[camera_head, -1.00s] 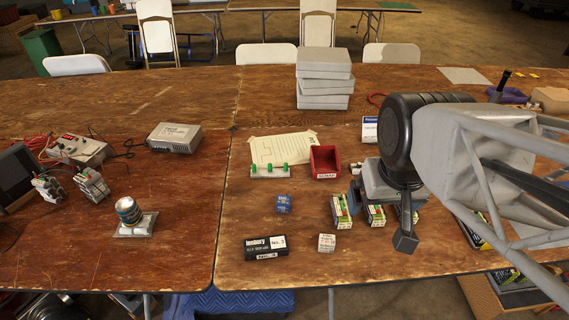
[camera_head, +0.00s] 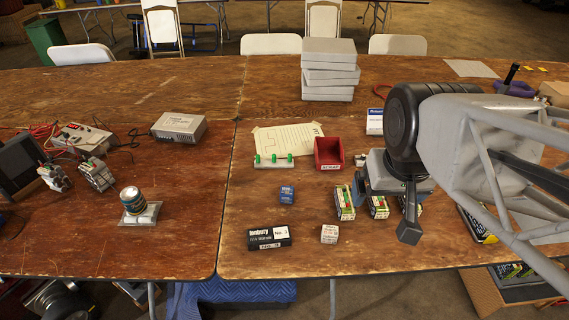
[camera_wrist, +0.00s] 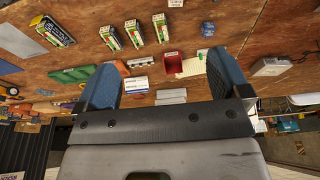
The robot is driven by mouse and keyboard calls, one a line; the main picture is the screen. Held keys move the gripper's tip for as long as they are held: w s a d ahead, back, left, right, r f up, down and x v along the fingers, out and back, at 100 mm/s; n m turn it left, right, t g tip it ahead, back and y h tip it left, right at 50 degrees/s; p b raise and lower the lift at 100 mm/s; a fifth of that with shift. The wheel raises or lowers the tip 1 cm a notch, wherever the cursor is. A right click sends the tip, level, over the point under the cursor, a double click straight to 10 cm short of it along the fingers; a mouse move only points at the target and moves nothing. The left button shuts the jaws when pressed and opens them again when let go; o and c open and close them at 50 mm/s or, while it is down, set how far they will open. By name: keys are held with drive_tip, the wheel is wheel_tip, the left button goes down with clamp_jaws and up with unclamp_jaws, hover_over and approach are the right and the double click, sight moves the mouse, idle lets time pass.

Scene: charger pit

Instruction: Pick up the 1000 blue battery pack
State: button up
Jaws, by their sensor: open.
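The small blue battery pack (camera_head: 287,194) stands on the brown wooden table, behind the black box and left of the green-and-white packs. A small blue block that looks like it shows at the top of the wrist view (camera_wrist: 208,28). Its printed number is too small to read. My gripper (camera_head: 384,208) is right of the blue pack in the head view, near the green-and-white packs. In the wrist view my gripper (camera_wrist: 163,80) has its two blue-grey fingers wide apart, with nothing held between them. My arm hides part of the table's right side.
Near the blue pack are a black box (camera_head: 269,237), a small white box (camera_head: 329,234), green-and-white packs (camera_head: 344,203), a red bin (camera_head: 329,153) and a board with green knobs (camera_head: 273,162). Grey boxes (camera_head: 329,75) are stacked behind. Bare table surrounds the blue pack.

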drive_tip(key=shift+c, duration=0.2)
drive_tip(key=shift+c, duration=1.3)
